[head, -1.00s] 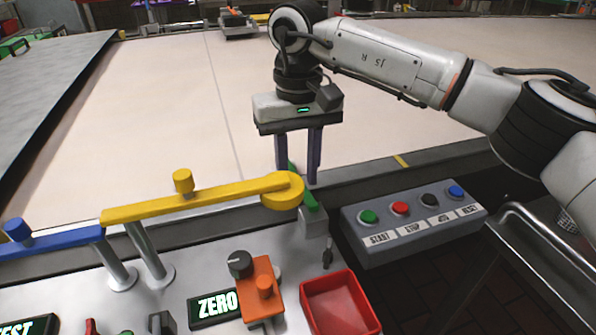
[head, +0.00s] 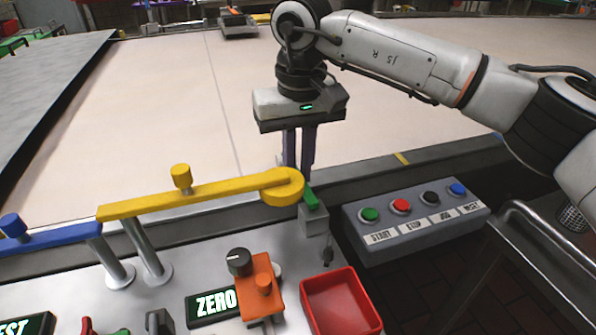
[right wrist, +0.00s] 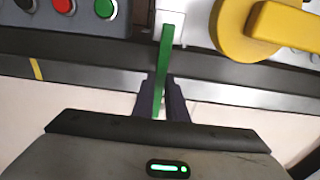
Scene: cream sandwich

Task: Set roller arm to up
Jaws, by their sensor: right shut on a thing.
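A green lever (head: 312,197) sits on a small grey block (head: 313,220) at the belt's near edge, right of the round end of a yellow arm (head: 215,193). In the right wrist view the lever (right wrist: 164,55) runs from the block down between my fingers. My right gripper (head: 298,172) points down over the belt's edge. Its dark fingers (right wrist: 163,98) are shut on the lever's far end; they hide part of it in the head view. The yellow arm lies roughly level, with its round end (right wrist: 240,30) beside the lever. My left gripper is not in view.
A button box (head: 415,222) with coloured buttons stands to the right. An orange device (head: 262,290), a ZERO display (head: 213,304) and a red tray (head: 340,303) are in front. A blue arm (head: 50,240) is at left. The wide belt (head: 130,130) behind is mostly clear.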

